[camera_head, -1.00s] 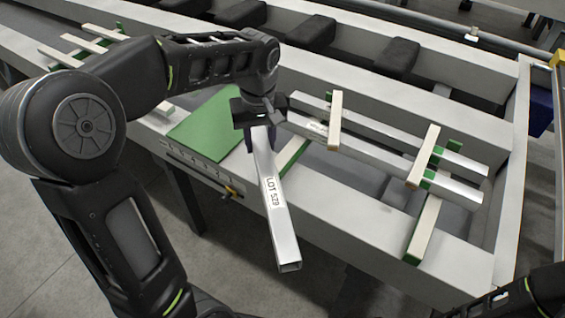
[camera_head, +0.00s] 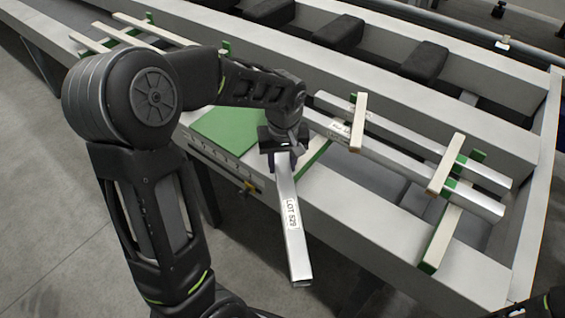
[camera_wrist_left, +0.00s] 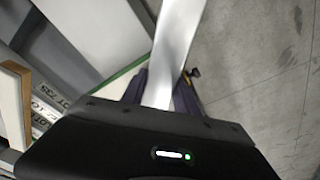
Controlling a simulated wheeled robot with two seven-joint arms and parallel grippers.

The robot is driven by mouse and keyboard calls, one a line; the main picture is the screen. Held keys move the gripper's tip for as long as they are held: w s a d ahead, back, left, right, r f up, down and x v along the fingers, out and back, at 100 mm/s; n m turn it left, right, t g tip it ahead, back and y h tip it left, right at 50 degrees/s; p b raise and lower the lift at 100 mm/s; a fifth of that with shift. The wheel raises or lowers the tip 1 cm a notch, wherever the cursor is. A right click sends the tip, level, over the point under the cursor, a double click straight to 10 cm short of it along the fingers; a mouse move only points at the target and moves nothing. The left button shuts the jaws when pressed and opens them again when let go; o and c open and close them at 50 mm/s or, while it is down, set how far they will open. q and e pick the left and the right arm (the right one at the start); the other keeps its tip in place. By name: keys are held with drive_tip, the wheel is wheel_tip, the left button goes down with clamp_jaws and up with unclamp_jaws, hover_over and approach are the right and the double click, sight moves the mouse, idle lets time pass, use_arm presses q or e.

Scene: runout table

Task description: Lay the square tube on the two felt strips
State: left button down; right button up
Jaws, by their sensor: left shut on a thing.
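The square tube (camera_head: 291,225), silver with a LOT 529 label, is held near its far end by my left gripper (camera_head: 281,158), which is shut on it. Its near end hangs out over the front edge of the table. In the left wrist view the tube (camera_wrist_left: 178,45) runs up from between the fingers (camera_wrist_left: 160,92). One felt strip (camera_head: 313,162), green, lies just right of the gripper, partly hidden. The other, a pale bar with green felt (camera_head: 440,240), lies across the front beam further right. The tube appears apart from both.
Two other silver tubes (camera_head: 400,161) lie behind, with pale wooden bars (camera_head: 445,163) across them. A green mat (camera_head: 228,130) lies left of the gripper. More pale bars (camera_head: 105,42) are at the far left. The front beam (camera_head: 370,215) is bare between the strips.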

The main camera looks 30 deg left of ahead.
sight(283, 167)
use_arm(q)
drive_tip(key=shift+f, duration=0.1)
drive_tip(key=shift+f, duration=0.15)
drive_tip(key=c, duration=0.9)
unclamp_jaws()
drive_tip(key=r, duration=0.8)
drive_tip(key=s+d+r, duration=0.1)
drive_tip(key=r, duration=0.3)
drive_tip(key=shift+r, duration=0.15)
